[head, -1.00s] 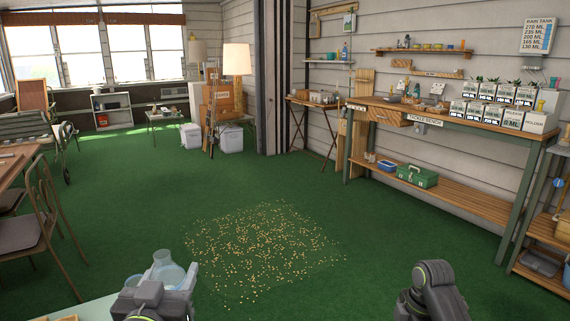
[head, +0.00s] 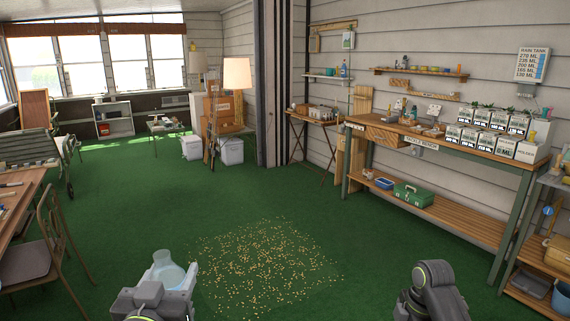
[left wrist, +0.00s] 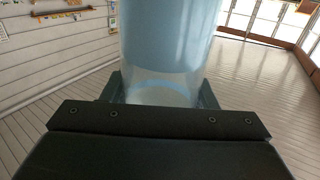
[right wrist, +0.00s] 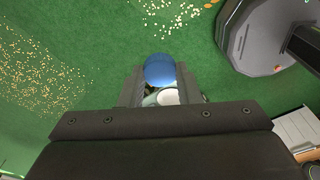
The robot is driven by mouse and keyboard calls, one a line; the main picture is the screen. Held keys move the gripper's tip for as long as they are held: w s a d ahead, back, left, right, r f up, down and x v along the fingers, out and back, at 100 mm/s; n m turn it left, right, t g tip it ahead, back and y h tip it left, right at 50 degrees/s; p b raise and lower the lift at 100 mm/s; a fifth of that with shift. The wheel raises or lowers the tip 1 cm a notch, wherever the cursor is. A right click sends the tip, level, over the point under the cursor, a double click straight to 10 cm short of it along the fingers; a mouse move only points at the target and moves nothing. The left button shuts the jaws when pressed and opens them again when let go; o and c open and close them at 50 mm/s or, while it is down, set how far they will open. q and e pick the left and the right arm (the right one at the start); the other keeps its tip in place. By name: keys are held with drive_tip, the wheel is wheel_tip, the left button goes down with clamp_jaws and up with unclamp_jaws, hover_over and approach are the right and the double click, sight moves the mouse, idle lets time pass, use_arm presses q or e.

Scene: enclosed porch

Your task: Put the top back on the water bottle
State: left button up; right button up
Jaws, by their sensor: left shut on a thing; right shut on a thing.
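The clear, pale blue water bottle (head: 168,272) shows above my left gripper (head: 160,290) at the bottom of the head view. In the left wrist view, the bottle (left wrist: 170,45) stands between the fingers of my left gripper (left wrist: 165,92), which is shut on it. In the right wrist view, my right gripper (right wrist: 163,90) is shut on a blue, rounded top (right wrist: 160,69) with a pale part below it. The top is apart from the bottle.
Scattered yellow bits (head: 265,265) lie on the green floor ahead. A long tackle bench (head: 440,140) runs along the right wall. A wooden table (head: 22,190) and chair (head: 45,250) are at the left. The middle floor is open.

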use_arm(q)
drive_tip(key=shift+d+r, duration=0.1)
drive_tip(key=shift+r, duration=0.05)
idle(0.5)
drive_tip(key=shift+s+d+f+m+h, duration=0.15)
drive_tip(key=shift+d+f+m+h, duration=0.2)
drive_tip(key=shift+d+h, duration=0.2)
drive_tip(key=s+d+f+m+g+h, duration=0.2)
drive_tip(key=d+f+m+g+h, duration=0.2)
drive_tip(key=d+m+g+h, duration=0.1)
drive_tip(key=s+d+f+m+g+h, duration=0.3)
drive_tip(key=d+m+h, duration=0.4)
drive_tip(key=d+h, duration=0.3)
wheel_tip(320, 180, down, 2)
drive_tip(key=shift+s+d+f+g, duration=0.1)
drive_tip(key=shift+s+d+g, duration=0.25)
drive_tip(key=shift+d+g, duration=0.55)
drive_tip(key=shift+a, duration=0.1)
